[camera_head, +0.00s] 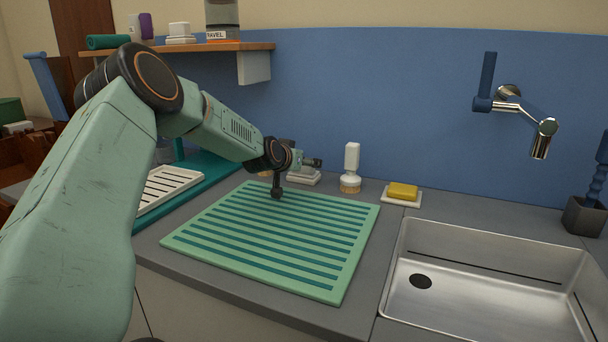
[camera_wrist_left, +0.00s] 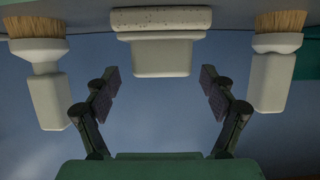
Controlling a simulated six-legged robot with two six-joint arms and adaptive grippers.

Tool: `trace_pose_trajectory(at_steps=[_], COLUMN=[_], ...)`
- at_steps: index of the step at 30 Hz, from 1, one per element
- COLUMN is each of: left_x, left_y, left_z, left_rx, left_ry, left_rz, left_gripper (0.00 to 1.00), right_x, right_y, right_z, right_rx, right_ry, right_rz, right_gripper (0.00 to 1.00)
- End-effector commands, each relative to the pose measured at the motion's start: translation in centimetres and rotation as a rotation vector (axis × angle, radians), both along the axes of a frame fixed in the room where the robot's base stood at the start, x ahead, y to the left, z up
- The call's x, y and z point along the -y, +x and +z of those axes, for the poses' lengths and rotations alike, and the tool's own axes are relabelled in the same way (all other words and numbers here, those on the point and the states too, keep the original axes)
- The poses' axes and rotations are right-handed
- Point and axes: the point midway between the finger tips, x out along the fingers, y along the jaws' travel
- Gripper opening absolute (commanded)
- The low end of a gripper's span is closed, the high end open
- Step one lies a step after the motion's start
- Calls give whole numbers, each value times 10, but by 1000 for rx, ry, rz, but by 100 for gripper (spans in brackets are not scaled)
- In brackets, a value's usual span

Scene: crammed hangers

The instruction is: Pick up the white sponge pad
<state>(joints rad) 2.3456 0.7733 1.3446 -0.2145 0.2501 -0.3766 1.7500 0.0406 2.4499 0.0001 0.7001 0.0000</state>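The white sponge pad (camera_wrist_left: 162,22) has a speckled slab and a narrower white block handle (camera_wrist_left: 162,58). In the left wrist view it is at the top centre, with the scene upside down. In the head view the pad (camera_head: 303,179) stands at the back of the counter, partly hidden by my left gripper (camera_head: 296,177). My left gripper is open and empty, and also shows in the left wrist view (camera_wrist_left: 160,88). Its fingers point toward the pad, one on each side of the handle's line, apparently without touching it. My right gripper is not in view.
White-handled brushes flank the pad, one left (camera_wrist_left: 46,85) and one right (camera_wrist_left: 272,80); one stands upright in the head view (camera_head: 351,167). A green slatted mat (camera_head: 345,255), a yellow sponge (camera_head: 403,191) on a pale dish and a steel sink (camera_head: 480,290) are nearby. A blue wall rises behind.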

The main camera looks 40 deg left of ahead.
Motion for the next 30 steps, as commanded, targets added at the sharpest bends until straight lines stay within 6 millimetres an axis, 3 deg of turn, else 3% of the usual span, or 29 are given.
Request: trace_pose_trajectory(at_steps=[18, 26, 30], left_x=[-3, -3, -3], left_y=[1, 1, 1], left_z=[0, 1, 16], left_rx=[0, -1, 1], left_ry=[0, 0, -1], left_rz=[0, 0, 0], left_gripper=[27, 27, 27], right_x=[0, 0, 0], right_y=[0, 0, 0], right_z=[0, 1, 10], right_rx=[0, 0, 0], right_ry=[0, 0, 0], right_rz=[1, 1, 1], right_gripper=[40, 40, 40])
